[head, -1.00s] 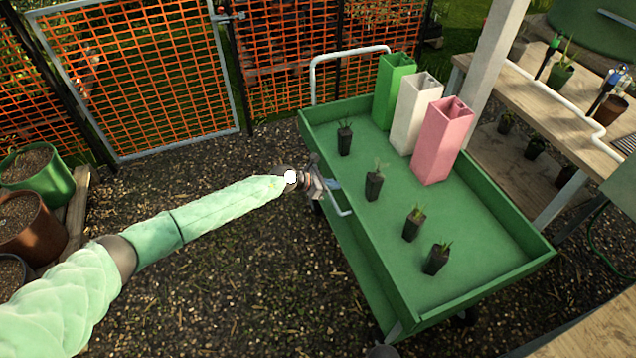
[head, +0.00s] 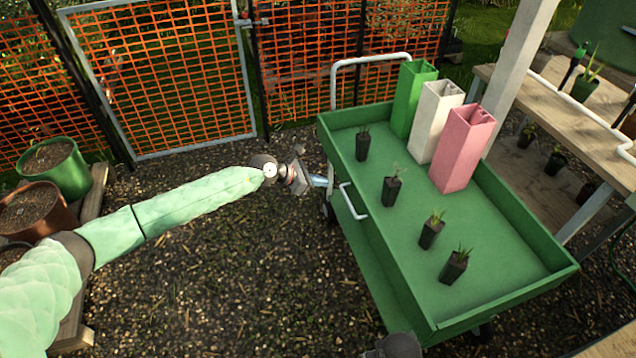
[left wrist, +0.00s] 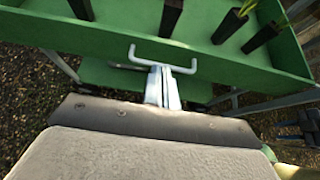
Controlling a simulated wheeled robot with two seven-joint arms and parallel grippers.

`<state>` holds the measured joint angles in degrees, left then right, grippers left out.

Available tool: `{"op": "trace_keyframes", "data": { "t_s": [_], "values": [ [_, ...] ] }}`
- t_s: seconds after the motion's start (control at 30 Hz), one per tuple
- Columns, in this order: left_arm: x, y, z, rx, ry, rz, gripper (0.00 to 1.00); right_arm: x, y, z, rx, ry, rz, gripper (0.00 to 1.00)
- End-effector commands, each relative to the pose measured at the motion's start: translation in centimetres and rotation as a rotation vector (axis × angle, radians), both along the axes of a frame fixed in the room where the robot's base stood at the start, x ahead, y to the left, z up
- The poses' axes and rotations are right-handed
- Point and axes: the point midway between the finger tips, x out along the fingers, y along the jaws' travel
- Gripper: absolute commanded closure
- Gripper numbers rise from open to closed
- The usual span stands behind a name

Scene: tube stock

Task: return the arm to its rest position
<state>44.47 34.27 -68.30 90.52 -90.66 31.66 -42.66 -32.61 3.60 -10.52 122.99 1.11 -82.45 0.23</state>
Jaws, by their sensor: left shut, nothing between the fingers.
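My left arm reaches in from the left in the head view. Its gripper (head: 325,181) is shut and empty, just left of the green cart (head: 452,322) and its white side handle (head: 355,203). In the left wrist view the closed fingers (left wrist: 163,88) point at the cart's side, with their tips overlapping the white handle (left wrist: 163,62) in the picture; contact cannot be told. A dark grey part (head: 398,346) at the bottom edge of the head view may belong to my right arm; its fingers are not clear.
The cart carries several black pots with seedlings and three square tubes: green (head: 409,100), white (head: 435,122) and pink (head: 462,150). An orange mesh fence (head: 160,70) stands behind. Planters (head: 58,168) stand at left, a wooden bench (head: 540,98) at right. Open ground lies left of the cart.

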Motion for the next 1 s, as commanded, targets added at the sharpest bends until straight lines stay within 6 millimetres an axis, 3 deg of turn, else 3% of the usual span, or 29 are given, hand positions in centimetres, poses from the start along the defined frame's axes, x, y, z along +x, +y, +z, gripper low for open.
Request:
{"op": "trace_keyframes", "data": {
  "t_s": [0.4, 0.57, 0.77, 0.87, 1.0],
  "values": [
    [-0.2, 0.5, 0.6, -0.007, 0.019, 0.012, 1.00, -0.1, 0.0, 0.9, 0.001, 0.000, 0.000, 0.70],
    [1.2, 0.3, 1.9, -0.093, 0.031, 0.106, 1.00, -0.1, 0.0, 0.9, 0.001, 0.001, 0.000, 0.70],
    [3.9, -0.1, 5.9, -0.359, 0.087, 0.308, 1.00, -0.2, 0.0, 0.8, 0.000, 0.002, 0.001, 0.70],
    [5.1, -0.1, 9.1, -0.545, 0.141, 0.425, 1.00, -0.2, 0.0, 0.8, 0.000, 0.002, 0.001, 0.70],
    [7.3, 1.3, 15.1, -0.838, 0.221, 0.598, 1.00, -0.2, 0.0, 0.8, 0.000, 0.002, 0.001, 0.70]
  ]
}}
